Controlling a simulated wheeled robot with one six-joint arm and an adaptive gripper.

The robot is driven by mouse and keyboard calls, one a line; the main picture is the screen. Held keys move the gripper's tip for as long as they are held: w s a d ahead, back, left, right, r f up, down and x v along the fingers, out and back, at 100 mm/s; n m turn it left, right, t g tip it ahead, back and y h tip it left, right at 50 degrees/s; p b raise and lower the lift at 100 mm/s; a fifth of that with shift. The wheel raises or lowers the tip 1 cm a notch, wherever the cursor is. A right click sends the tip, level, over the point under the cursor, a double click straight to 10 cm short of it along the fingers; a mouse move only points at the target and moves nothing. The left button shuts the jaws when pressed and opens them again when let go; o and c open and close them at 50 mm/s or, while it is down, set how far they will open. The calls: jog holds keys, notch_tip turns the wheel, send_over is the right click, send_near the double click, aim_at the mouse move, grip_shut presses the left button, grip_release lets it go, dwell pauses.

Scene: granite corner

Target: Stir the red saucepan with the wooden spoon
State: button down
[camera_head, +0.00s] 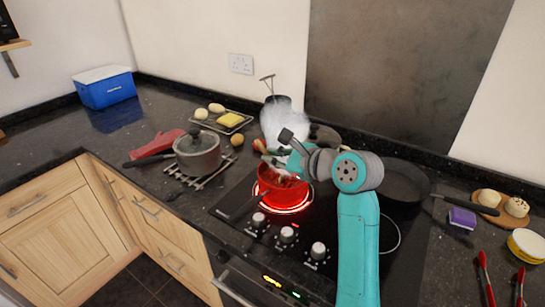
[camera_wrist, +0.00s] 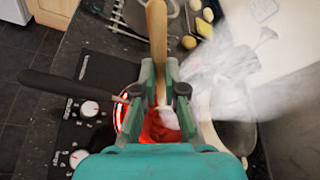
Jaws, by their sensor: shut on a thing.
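The red saucepan (camera_head: 270,187) stands on a glowing red ring of the hob, its dark handle toward the front left. White steam rises above it. In the wrist view the saucepan (camera_wrist: 167,130) shows partly behind my gripper (camera_wrist: 163,92), with its dark handle (camera_wrist: 70,87) to the left. My gripper is shut on the wooden spoon (camera_wrist: 157,35), whose pale shaft stands up between the fingers. In the head view my gripper (camera_head: 278,157) is over the saucepan, partly veiled by steam. The spoon's lower end is hidden, so I cannot tell how deep it reaches.
A lidded grey pot (camera_head: 198,155) stands on a rack at left, beside a red mitt (camera_head: 157,145). A dark frying pan (camera_head: 402,185) is right of my arm. The hob knobs (camera_head: 287,234) line the front. Red tongs (camera_head: 486,278) lie at far right.

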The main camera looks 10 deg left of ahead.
jog(key=s+a+r, duration=0.1)
jog(key=s+r, duration=0.1)
jog(key=r, duration=0.4)
jog(key=s+r, duration=0.3)
jog(key=r, duration=0.4)
jog(key=shift+a+r, duration=0.3)
jog(key=shift+a, duration=0.1)
dwell(0.5)
dwell(0.5)
